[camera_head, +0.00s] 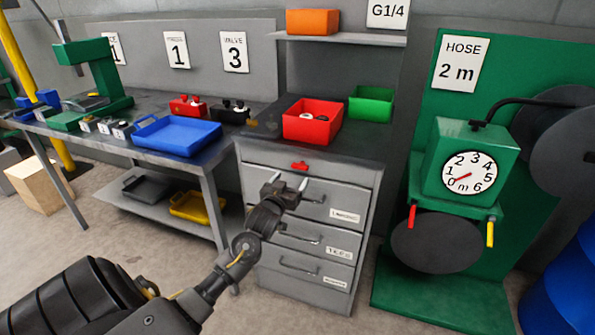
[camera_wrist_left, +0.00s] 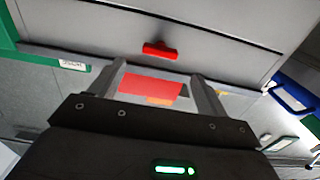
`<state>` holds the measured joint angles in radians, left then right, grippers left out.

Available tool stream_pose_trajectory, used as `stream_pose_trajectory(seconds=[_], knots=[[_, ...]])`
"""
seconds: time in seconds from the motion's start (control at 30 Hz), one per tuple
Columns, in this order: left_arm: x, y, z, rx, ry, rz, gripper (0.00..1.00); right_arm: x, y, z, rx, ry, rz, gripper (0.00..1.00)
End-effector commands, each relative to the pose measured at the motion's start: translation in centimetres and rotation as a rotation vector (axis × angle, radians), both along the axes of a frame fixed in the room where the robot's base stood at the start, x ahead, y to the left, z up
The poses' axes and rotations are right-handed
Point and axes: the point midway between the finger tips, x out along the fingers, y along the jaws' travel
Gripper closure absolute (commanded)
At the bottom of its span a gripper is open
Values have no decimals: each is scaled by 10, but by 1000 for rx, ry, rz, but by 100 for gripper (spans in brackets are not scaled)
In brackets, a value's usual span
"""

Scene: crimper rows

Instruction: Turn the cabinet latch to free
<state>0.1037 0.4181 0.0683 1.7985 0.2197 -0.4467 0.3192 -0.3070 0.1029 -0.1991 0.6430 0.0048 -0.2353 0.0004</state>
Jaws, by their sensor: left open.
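The cabinet latch (camera_head: 299,166) is a small red bar lying crosswise on the upper front of the grey cabinet (camera_head: 370,180). It also shows in the left wrist view as a red bar (camera_wrist_left: 160,50), level and just beyond the fingertips. My left gripper (camera_head: 290,181) is in front of the cabinet's upper part, slightly below the latch in the head view. Its fingers (camera_wrist_left: 159,72) are apart with nothing between them, and they do not appear to touch the latch. My right gripper is not in view.
Drawer handles (camera_head: 300,238) stick out below the gripper. A red bin (camera_head: 313,128) and a green bin (camera_head: 371,104) stand on the cabinet. A workbench with a blue tray (camera_head: 177,136) is at left, a green hose stand (camera_head: 425,280) at right. Floor in front is clear.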

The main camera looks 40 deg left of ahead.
Motion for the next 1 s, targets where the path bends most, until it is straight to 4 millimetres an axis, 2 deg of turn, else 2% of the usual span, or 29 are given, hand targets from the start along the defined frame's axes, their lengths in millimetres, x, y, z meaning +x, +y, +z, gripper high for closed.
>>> stream_pose_trajectory(seconds=[0.1,0.3,0.5,0.77,1.0], knots=[[23,8,1,0,-1,2,24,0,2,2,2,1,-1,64],[51,18,0,0,1,2,24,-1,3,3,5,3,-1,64],[63,22,0,0,1,1,24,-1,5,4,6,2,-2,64],[64,22,0,0,1,0,24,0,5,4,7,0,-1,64],[64,22,-1,0,1,0,52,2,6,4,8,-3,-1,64]])
